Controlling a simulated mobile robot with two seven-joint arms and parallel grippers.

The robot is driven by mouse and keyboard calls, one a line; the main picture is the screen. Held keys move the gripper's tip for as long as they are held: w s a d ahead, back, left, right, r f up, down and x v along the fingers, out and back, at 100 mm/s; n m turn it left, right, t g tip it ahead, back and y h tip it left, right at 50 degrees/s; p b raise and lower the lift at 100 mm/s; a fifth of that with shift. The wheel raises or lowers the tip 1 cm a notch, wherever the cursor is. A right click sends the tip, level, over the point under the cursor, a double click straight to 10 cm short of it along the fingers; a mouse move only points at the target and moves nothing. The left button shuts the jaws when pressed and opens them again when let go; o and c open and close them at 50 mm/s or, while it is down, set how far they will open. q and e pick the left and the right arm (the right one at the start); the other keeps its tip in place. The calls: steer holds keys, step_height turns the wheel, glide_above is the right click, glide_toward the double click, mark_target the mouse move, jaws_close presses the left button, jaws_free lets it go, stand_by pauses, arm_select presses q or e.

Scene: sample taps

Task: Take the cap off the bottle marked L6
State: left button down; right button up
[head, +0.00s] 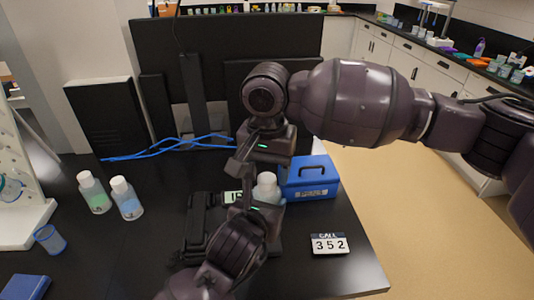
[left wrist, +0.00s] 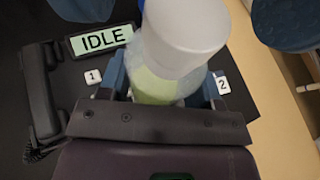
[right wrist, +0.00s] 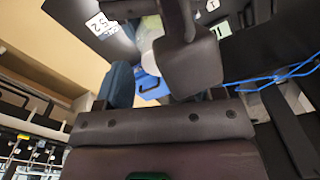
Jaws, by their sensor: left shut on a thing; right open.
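My left gripper (head: 262,208) is shut on a bottle with a white cap (head: 267,181). In the left wrist view the bottle (left wrist: 158,85) stands between the fingers, with yellow-green liquid inside and its white cap (left wrist: 188,25) on. No L6 mark is readable on it. My right gripper (head: 243,172) is open, above and just left of the cap in the head view. In the right wrist view the bottle (right wrist: 150,32) shows pale beyond the fingers, partly hidden. Two more white-capped bottles, one green (head: 95,194) and one blue (head: 127,200), stand at the left; their marks are unreadable.
A device reading IDLE (left wrist: 100,40) and a black handset (left wrist: 42,90) lie beside the held bottle. A blue box (head: 310,178) stands behind it. Blue cables (head: 185,145) lie behind.

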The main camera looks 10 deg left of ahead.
steer(key=shift+f, duration=0.8)
steer(key=c, duration=0.9)
steer(key=o, duration=1)
steer(key=shift+r, duration=0.1)
steer(key=shift+r, duration=2.2)
